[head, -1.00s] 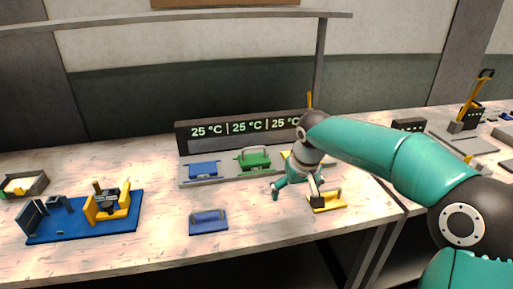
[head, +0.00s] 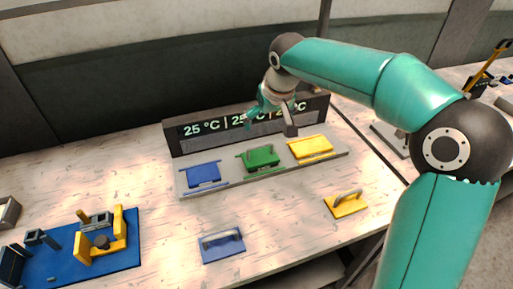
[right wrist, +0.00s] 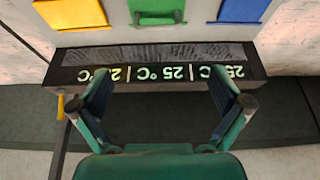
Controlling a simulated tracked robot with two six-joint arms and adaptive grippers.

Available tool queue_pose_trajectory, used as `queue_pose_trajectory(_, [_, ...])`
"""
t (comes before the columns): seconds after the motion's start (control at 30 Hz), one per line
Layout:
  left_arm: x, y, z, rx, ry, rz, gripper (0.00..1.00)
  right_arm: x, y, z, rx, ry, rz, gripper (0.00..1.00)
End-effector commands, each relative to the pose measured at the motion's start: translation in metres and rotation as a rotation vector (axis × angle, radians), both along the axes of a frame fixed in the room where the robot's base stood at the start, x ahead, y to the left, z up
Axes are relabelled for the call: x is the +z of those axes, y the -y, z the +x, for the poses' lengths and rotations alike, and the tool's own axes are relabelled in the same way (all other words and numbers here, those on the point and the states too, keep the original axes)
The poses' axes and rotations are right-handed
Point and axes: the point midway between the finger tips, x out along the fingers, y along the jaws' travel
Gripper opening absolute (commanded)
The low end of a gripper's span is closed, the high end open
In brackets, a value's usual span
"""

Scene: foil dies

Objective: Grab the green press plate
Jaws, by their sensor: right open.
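The green press plate (head: 261,158) sits at the middle place of a grey base (head: 225,182), between a blue plate (head: 203,174) and a yellow plate (head: 311,147). In the right wrist view the green plate (right wrist: 157,8) is at the top edge, partly cut off, with a bar along its near side. My right gripper (head: 271,122) is open and empty, above and behind the green plate, in front of the temperature display (head: 195,128). In the right wrist view the open fingers (right wrist: 160,88) frame the display, apart from the plate. My left gripper is out of view.
A blue handled plate (head: 222,245) and a yellow handled plate (head: 346,205) lie on the table in front of the base. A blue board with yellow and grey parts (head: 85,252) stands at the left. The table between is clear.

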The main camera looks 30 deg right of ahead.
Motion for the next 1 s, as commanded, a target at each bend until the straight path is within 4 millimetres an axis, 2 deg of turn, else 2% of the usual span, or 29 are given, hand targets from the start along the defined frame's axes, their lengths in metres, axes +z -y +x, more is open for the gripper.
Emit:
queue_pose_trajectory(0.4, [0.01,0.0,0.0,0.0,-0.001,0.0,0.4,-0.078,0.013,0.026,-0.012,-0.007,0.001,1.0])
queue_pose_trajectory(0.53, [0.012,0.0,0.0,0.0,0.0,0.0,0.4,-0.094,0.015,0.033,-0.012,-0.005,0.001,1.0])
queue_pose_trajectory(0.77, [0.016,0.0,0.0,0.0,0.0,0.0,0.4,-0.105,0.017,0.038,-0.012,-0.004,0.0,1.0])
queue_pose_trajectory(1.0, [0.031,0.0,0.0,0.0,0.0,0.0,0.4,-0.135,0.021,0.049,-0.012,-0.006,0.002,1.0])
